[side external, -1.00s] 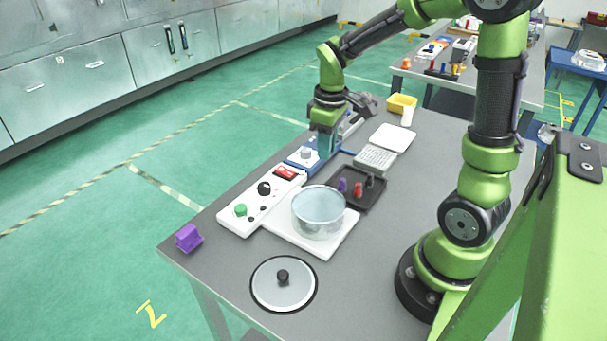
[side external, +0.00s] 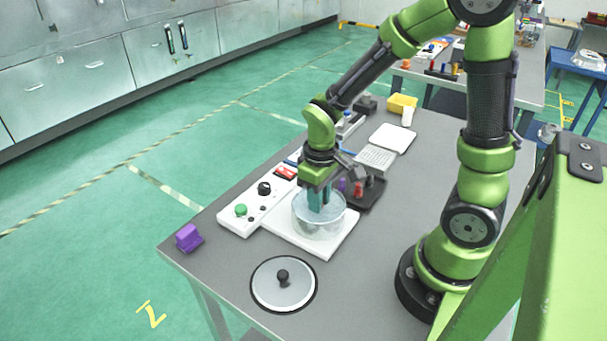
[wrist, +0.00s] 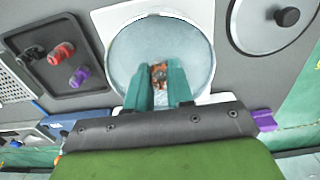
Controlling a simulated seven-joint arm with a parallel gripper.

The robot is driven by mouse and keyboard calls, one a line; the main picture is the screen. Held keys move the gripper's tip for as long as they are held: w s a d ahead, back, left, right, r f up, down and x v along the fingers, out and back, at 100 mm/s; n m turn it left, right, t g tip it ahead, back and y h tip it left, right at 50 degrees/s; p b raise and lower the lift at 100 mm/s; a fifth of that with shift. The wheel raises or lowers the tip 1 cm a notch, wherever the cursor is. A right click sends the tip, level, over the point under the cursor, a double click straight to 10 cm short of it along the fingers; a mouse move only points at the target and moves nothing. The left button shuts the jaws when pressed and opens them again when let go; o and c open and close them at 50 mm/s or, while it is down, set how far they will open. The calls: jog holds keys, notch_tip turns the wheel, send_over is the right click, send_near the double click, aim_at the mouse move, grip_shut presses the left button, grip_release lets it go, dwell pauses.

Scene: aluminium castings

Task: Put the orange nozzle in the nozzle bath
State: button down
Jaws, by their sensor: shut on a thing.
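The nozzle bath (side external: 319,222) is a round clear glass bowl of pale liquid on a white plate; it also shows in the wrist view (wrist: 135,42). My gripper (side external: 320,198) points down into the bowl's opening. In the wrist view my gripper's teal fingers (wrist: 159,78) are shut on the orange nozzle (wrist: 159,72), which shows as a small orange-brown piece between the tips, over the bowl's interior. In the side view the fingers hide the nozzle. I cannot tell whether it touches the liquid.
A black tray (side external: 375,196) with red, purple and dark nozzles stands right beside the bath. A white control box (side external: 238,218) is on its left. A round lid (side external: 283,284) lies in front. A purple block (side external: 188,237) sits at the table's left corner.

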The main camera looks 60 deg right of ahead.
jog(key=shift+f, duration=1.05)
jog(key=shift+f, duration=0.1)
jog(key=c, duration=1)
grip_release()
notch_tip(320, 180, up, 11)
jog(key=shift+r, duration=0.1)
jog(key=s+a+r+m+t+y, duration=0.2)
jog(key=s+a+r+m+t, duration=0.2)
jog(key=r+t, duration=0.3)
jog(key=shift+s+a+r, duration=0.15)
jog(key=shift+s+r, duration=0.3)
jog(key=shift+r, duration=0.85)
